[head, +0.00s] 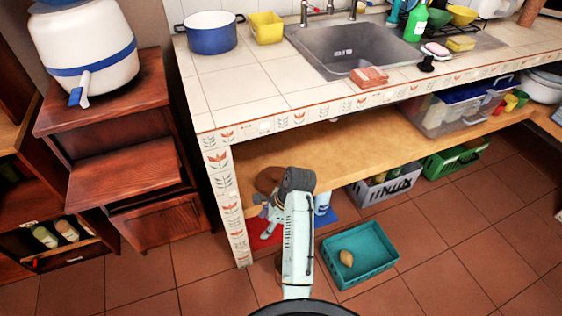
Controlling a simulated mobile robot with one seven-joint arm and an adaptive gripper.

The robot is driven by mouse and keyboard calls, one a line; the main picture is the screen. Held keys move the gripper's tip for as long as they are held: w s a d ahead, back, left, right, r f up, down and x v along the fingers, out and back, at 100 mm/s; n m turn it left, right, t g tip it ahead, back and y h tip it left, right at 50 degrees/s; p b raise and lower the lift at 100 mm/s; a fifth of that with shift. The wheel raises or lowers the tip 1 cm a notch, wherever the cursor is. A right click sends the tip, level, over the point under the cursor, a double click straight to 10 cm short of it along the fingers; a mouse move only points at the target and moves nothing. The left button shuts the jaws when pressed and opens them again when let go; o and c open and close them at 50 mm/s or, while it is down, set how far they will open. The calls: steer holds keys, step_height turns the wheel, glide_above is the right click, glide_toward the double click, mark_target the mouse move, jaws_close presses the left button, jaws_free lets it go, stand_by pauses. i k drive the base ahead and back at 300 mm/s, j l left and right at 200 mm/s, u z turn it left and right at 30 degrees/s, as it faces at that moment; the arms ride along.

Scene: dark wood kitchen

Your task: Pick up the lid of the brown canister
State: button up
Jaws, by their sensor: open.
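My arm reaches up from the bottom centre, and my gripper (268,214) is partly hidden beside its upper end, under the counter's front left part. The gripper is open and looks empty. A brown rounded thing (268,178) shows just behind the arm, at the lower shelf. It may be the brown canister or its lid, but the arm covers much of it and I cannot tell which. I cannot tell whether my gripper touches it.
The wooden lower shelf (345,160) runs under the tiled counter (245,88). A tiled leg (227,195) stands left of my gripper. A teal crate (385,262) holding a tan item (346,258) is on the floor at right. Floor is clear further right.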

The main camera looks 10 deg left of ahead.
mark_target(269, 178)
steer(key=i, duration=0.85)
